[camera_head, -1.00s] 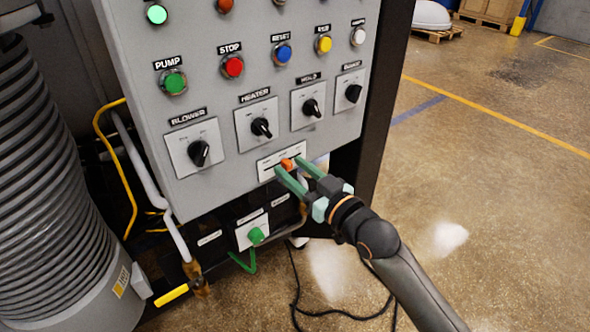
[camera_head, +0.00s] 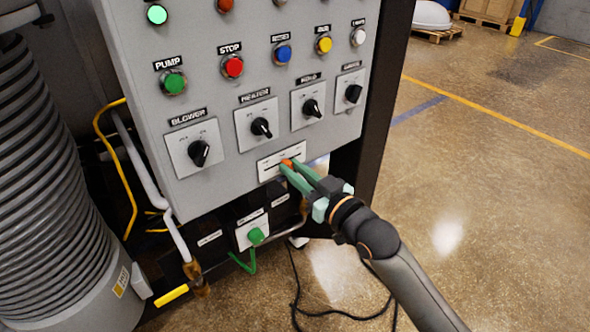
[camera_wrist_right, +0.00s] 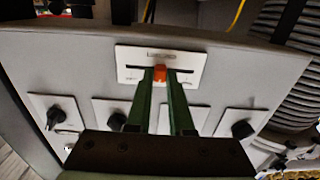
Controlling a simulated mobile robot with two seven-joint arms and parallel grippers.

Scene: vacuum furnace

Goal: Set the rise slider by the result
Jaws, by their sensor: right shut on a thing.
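The rise slider is an orange knob (camera_wrist_right: 160,74) in a dark slot on a white plate (camera_wrist_right: 190,62), low on the grey control panel. The same plate shows in the head view (camera_head: 268,168), with the orange knob (camera_head: 287,163) near the middle of the slot. My right gripper (camera_head: 290,165) has its green fingers shut on the orange knob. In the wrist view the fingertips (camera_wrist_right: 160,80) meet the knob from both sides. Lettering on the plate is too small to read. My left gripper is not in view.
Black rotary knobs, including the heater knob (camera_head: 261,127) and blower knob (camera_head: 199,153), sit just above the slider. A green connector (camera_head: 256,236) is below the panel. A ribbed grey hose (camera_head: 45,190) stands at the left. Open floor (camera_head: 480,200) lies to the right.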

